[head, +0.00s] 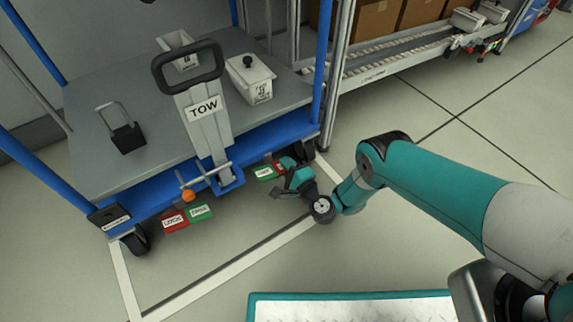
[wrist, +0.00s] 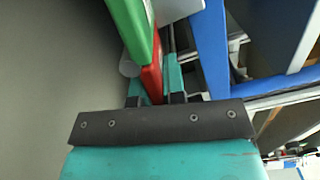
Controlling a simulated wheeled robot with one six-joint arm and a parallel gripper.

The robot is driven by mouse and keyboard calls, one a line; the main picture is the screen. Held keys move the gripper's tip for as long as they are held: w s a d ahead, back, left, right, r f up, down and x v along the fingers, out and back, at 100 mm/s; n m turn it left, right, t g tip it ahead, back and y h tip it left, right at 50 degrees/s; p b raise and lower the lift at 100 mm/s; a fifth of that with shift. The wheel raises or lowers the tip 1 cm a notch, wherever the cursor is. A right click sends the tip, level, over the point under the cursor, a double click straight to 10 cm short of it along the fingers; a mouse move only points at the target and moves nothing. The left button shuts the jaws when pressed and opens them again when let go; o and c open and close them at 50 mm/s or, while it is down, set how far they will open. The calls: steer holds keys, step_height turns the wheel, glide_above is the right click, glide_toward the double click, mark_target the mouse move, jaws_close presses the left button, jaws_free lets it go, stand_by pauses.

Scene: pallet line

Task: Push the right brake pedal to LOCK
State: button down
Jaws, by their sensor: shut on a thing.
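The right brake pedal is under the right end of the blue cart. Its green FREE half (head: 264,173) shows at left, and only a sliver of its red LOCK half (head: 279,168) shows beside my gripper (head: 288,168). In the wrist view, the green half (wrist: 137,28) is at the top and the red half (wrist: 152,78) runs down between the two teal fingers of my gripper (wrist: 154,88). My gripper is shut on the red LOCK half. The head view does not show clearly how far the pedal is tilted.
The left brake pedal (head: 187,216) has LOCK and FREE halves near the left caster (head: 136,239). A TOW handle (head: 202,108) stands at the cart front above an orange knob (head: 188,195). Boxes on a conveyor (head: 385,66) are behind. The floor at right is clear.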

stand_by(0.3)
steer(key=c, duration=1.2)
jaws_free()
steer(key=shift+s+d+r+p, duration=0.15)
steer(key=shift+s+d+p, duration=0.3)
steer(key=shift+p, duration=0.45)
steer(key=p+v, duration=1.3)
steer(key=v, duration=0.3)
steer(key=shift+s, duration=0.1)
